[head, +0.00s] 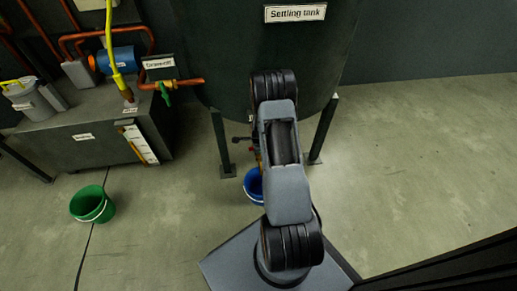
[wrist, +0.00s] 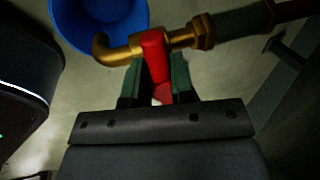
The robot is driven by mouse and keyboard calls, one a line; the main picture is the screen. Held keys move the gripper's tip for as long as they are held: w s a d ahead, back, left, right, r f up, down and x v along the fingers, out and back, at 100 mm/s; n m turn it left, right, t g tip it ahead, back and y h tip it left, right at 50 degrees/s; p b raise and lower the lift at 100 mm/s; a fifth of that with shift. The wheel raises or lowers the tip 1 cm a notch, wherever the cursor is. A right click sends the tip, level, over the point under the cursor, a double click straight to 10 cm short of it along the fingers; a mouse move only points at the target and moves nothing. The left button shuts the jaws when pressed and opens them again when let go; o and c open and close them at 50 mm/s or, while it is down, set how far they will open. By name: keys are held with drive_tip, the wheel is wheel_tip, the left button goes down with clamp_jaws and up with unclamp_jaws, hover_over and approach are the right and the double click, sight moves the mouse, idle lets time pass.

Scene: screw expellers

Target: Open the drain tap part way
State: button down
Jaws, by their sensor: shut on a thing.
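The drain tap is a brass tap (wrist: 118,52) with a curved spout, shown in the wrist view on a pipe coming from the right. Its red lever (wrist: 154,52) lies across the line of the pipe, pointing toward my gripper. My gripper (wrist: 158,80) is shut on the red lever, with one green finger on each side. A blue bucket (wrist: 88,18) is beneath the spout; it also shows in the head view (head: 252,186), partly behind my arm. In the head view my arm hides most of the tap and my gripper. I see no flow from the spout.
The settling tank (head: 225,70) stands on legs (head: 323,130) either side of my arm. At left are a bench tank (head: 80,130), a draw-off valve with a green handle (head: 165,93), and a green bucket (head: 92,205). The floor to the right is clear.

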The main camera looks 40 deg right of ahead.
drive_tip(key=n+b, duration=0.1)
drive_tip(key=b, duration=0.1)
drive_tip(key=n+b, duration=0.2)
drive_tip(key=b, duration=0.1)
drive_tip(key=shift+f+y, duration=0.25)
drive_tip(key=shift+y, duration=0.15)
drive_tip(key=shift+r+n+y+b, duration=0.15)
drive_tip(key=shift+n+y+b, duration=0.15)
drive_tip(key=shift+n+b, duration=0.75)
drive_tip(key=shift+r+n, duration=0.2)
drive_tip(key=shift+n, duration=0.95)
drive_tip(key=c, duration=1.1)
unclamp_jaws()
drive_tip(key=shift+y, duration=0.3)
drive_tip(key=shift+o, duration=0.2)
drive_tip(key=shift+s, duration=0.1)
drive_tip(key=p+v, duration=0.6)
drive_tip(key=v, duration=0.7)
drive_tip(key=shift+s+r, duration=0.25)
drive_tip(key=shift+r, duration=0.05)
